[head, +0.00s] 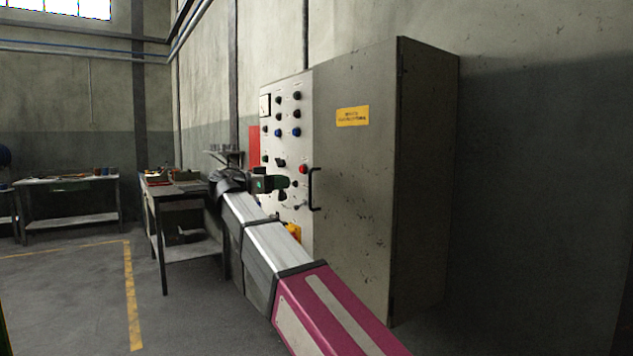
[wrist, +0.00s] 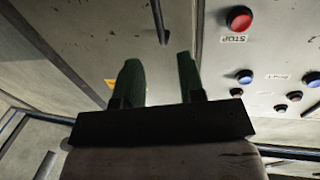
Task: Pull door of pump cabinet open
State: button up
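The pump cabinet (head: 428,180) is tall and grey and stands by the wall. Its grey door (head: 355,215) looks shut and carries a yellow label (head: 353,116). A black bar handle (head: 313,190) is upright on the door's left edge. The handle also shows in the wrist view (wrist: 159,20), beyond the fingertips and roughly in line with the space between them. My gripper (head: 285,184) is in front of the control panel, left of the handle. Its two green fingers (wrist: 159,66) are apart, with nothing between them.
A white control panel (head: 286,140) with knobs and buttons adjoins the door's left edge; its red stop button (wrist: 239,18) is close to my gripper. A dark worktable (head: 180,188) stands left of my arm. Another table (head: 68,182) is further back. The floor at left is clear.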

jog(key=x, duration=0.9)
jog(key=shift+w+d, duration=0.15)
jog(key=shift+d, duration=0.2)
grip_shut()
